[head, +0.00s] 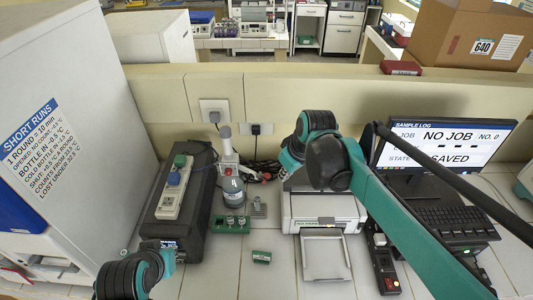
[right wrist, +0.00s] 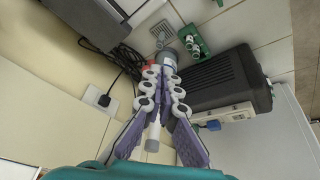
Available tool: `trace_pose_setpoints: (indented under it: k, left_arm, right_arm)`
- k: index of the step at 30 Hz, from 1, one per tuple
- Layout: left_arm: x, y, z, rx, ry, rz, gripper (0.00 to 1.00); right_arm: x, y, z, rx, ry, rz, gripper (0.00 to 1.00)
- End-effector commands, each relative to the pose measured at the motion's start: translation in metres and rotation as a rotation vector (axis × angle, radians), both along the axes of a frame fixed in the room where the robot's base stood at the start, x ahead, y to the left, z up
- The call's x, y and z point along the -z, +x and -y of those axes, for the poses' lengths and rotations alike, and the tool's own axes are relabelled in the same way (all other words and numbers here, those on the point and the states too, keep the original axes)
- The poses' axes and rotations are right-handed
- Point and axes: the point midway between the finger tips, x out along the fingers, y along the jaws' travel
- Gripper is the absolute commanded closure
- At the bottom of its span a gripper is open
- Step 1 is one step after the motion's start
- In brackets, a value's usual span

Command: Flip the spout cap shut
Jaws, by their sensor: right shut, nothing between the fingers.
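A bottle (head: 233,192) with a dark band marked 4 stands upright behind a green vial rack (head: 231,222). A white spout post (head: 226,147) with a grey tip rises above it, with red parts near its base. In the right wrist view the white post (right wrist: 154,132) lies along my fingers, with the bottle (right wrist: 188,36) beyond them. I cannot make out the cap's angle. My right gripper (head: 258,174) is shut and empty, close beside the spout's right side; its fingertips (right wrist: 168,73) also show in the right wrist view. Whether they touch is unclear. My left gripper's fingers are out of view.
A dark box (head: 196,215) with a power strip (head: 175,190) stands left of the bottle. A white machine (head: 322,207) stands right, with a tray (head: 324,258) before it. A small green block (head: 262,257) lies in front. Wall sockets (head: 214,112) and cables are behind.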

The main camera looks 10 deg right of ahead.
Motion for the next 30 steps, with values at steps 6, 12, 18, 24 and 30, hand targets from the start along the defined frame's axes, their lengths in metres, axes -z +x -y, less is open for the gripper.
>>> trace_pose_setpoints:
  k: [6,12,18,24,30]
  left_arm:
    - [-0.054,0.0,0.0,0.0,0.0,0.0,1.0]
    - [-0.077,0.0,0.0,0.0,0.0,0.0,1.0]
    - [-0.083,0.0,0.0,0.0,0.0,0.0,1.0]
    - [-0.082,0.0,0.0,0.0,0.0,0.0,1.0]
    - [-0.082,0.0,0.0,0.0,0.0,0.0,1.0]
  right_arm:
    - [-0.041,0.062,-0.015,-0.188,-0.01,-0.061,1.0]
    - [-0.05,0.097,-0.024,-0.312,-0.009,-0.095,1.0]
    - [-0.049,0.109,-0.027,-0.36,-0.009,-0.105,1.0]
    - [-0.047,0.109,-0.027,-0.363,-0.008,-0.107,1.0]
    - [-0.045,0.11,-0.028,-0.362,-0.008,-0.105,1.0]
